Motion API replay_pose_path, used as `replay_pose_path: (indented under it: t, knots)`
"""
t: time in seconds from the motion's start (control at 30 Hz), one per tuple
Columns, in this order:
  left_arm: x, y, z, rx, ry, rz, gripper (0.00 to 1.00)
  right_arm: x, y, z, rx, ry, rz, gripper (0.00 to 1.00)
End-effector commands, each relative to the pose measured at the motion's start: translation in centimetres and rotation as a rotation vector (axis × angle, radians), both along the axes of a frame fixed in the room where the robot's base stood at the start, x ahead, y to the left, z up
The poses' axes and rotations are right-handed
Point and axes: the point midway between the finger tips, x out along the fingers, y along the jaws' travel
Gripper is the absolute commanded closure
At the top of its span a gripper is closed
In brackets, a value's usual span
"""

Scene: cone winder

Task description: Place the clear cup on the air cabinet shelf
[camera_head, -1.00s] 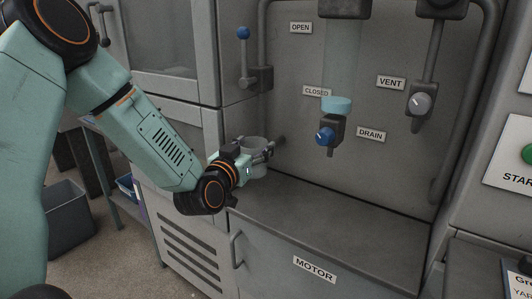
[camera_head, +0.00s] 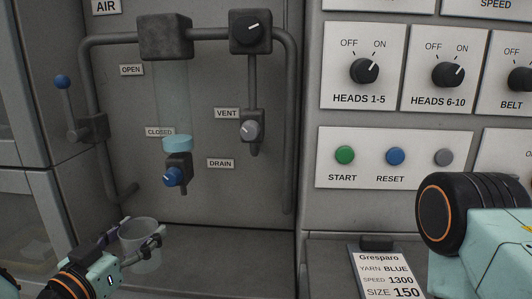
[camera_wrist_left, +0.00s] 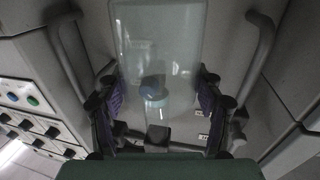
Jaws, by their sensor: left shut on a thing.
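The clear cup (camera_head: 140,231) is see-through and sits upright, as far as I can tell, in my left gripper (camera_head: 141,248) at the lower left of the head view. The fingers are shut on either side of it. In the left wrist view the clear cup (camera_wrist_left: 158,35) shows between both fingers of my left gripper (camera_wrist_left: 155,98). The grey air cabinet shelf (camera_head: 235,258) runs below the AIR panel. The cup is at its left part; I cannot tell whether its base touches the shelf. My right gripper is out of view.
A blue drain knob (camera_head: 172,177) and a vent knob (camera_head: 251,130) stick out above the shelf. A blue-tipped lever (camera_head: 63,84) and pipes stand at left. A control panel (camera_head: 395,158) and order card (camera_head: 388,275) are at right. The shelf's middle looks clear.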

Motion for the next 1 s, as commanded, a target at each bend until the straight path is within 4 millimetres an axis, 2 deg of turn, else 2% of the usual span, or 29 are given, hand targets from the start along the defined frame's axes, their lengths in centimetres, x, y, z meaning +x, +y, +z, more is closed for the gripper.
replay_pose_path:
  t: [0.03, 0.2, 0.3, 0.5, 0.7, 1.0]
  knots:
    - [-1.3, -1.1, -1.4, 0.000, 0.011, -0.039, 0.65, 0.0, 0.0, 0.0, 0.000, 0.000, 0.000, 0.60]
    - [-5.1, -4.1, -5.0, -0.001, 0.011, -0.149, 0.65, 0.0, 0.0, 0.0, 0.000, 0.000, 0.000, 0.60]
    - [-6.7, -5.1, -6.9, 0.000, 0.008, -0.186, 0.65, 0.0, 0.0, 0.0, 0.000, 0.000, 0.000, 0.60]
    - [-8.5, -5.8, -9.7, 0.000, 0.003, -0.208, 0.65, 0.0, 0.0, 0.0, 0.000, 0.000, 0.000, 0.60]
    - [-9.2, -5.9, -10.8, 0.000, -0.002, -0.209, 0.65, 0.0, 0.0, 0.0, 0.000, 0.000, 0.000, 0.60]
    - [-9.2, -5.8, -10.9, 0.000, -0.002, -0.208, 0.65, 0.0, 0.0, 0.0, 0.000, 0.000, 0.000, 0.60]
